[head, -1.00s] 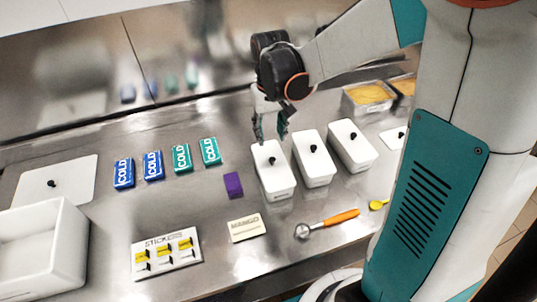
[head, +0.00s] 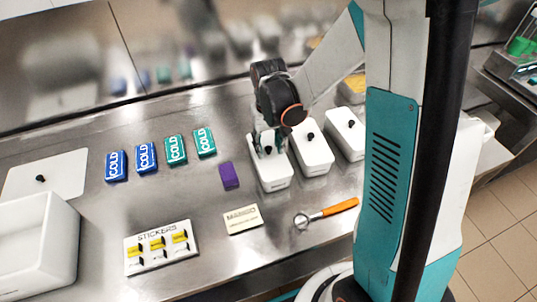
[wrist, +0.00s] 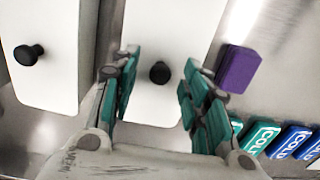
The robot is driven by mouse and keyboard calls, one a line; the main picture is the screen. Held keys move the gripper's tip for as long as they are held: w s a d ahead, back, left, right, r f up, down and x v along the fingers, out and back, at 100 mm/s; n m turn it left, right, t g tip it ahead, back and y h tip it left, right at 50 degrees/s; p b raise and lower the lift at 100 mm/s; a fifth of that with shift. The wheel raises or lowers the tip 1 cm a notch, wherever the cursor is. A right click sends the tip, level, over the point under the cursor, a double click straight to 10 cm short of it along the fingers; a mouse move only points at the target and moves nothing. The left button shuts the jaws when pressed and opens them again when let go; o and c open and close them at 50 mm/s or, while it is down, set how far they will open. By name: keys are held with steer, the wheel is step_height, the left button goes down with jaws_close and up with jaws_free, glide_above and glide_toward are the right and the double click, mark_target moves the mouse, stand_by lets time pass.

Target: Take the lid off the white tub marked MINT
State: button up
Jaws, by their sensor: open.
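Three lidded white tubs stand in a row in the head view: left (head: 274,181), middle (head: 316,160) and right (head: 346,138). Each lid has a black knob. I can read no MINT marking on any of them. My gripper (head: 267,146) is low over the left tub's lid, open, with its fingers around the knob. In the wrist view, the teal-padded fingers of my gripper (wrist: 161,98) stand on both sides of the black knob (wrist: 160,72) on the white lid (wrist: 150,106), with gaps on each side. The lid sits on the tub.
A purple block (head: 229,176) lies just left of the left tub. Blue and green COLD packs (head: 146,158) lie further left. A card (head: 243,219), a sticker board (head: 160,246) and an orange-handled scoop (head: 327,213) lie in front. A white bin (head: 38,245) stands at front left.

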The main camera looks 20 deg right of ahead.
steer(key=shift+r, duration=0.1)
jaws_close()
steer(key=shift+r, duration=0.1)
